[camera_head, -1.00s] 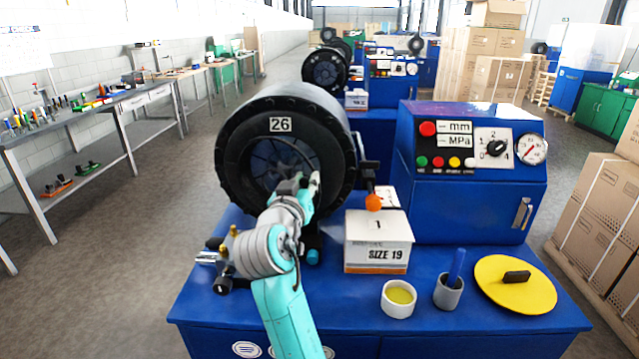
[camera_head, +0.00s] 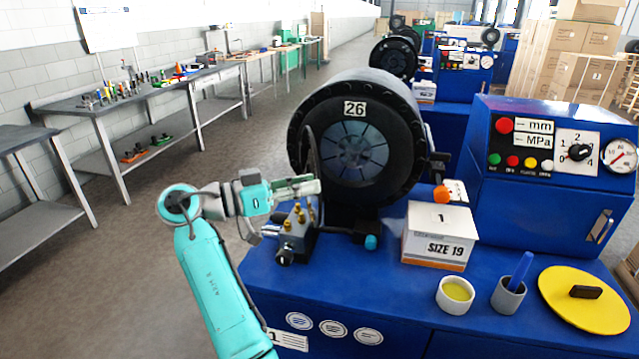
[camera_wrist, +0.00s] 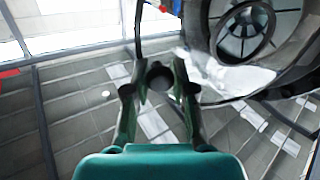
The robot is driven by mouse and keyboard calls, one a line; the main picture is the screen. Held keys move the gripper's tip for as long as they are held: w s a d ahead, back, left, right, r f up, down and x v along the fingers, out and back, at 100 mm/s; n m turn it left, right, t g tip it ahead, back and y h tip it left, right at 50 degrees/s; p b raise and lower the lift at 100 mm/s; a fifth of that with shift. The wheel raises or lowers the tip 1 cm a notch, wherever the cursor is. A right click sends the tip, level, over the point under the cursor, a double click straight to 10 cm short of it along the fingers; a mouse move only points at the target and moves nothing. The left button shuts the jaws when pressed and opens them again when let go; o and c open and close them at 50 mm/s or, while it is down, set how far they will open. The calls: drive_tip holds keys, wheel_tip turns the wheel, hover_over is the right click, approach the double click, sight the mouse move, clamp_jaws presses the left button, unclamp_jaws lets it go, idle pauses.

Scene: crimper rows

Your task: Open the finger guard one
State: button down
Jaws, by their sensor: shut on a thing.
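The crimper (camera_head: 355,145) with the 26 plate stands on the blue bench, its round die opening facing me; its ring also fills the upper right of the wrist view (camera_wrist: 285,65). The finger guard (camera_head: 309,150) appears as a thin dark curved rim, seen nearly edge-on at the left of the die face, swung out from it. My gripper (camera_head: 314,187) is at this rim. In the wrist view its fingers (camera_wrist: 160,78) are closed around a small dark round part, seemingly the guard's handle. The guard's hinge is hard to make out.
A valve block with brass fittings (camera_head: 297,225) sits just under my gripper. A SIZE 19 box (camera_head: 438,237), white cup (camera_head: 455,295), grey cup (camera_head: 508,295) and yellow disc (camera_head: 585,300) are to the right. The floor aisle at left is free.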

drive_tip(key=shift+w+a+m+g+h, duration=0.15)
drive_tip(key=shift+a+m+g, duration=0.35)
drive_tip(key=shift+a+g, duration=0.45)
drive_tip(key=shift+a+m+g+h, duration=0.15)
drive_tip(key=shift+a+m+g, duration=0.5)
drive_tip(key=shift+a, duration=0.5)
drive_tip(key=shift+f, duration=0.1)
drive_tip(key=c, duration=0.9)
unclamp_jaws()
drive_tip(key=shift+c, duration=0.2)
wheel_tip(320, 180, up, 10)
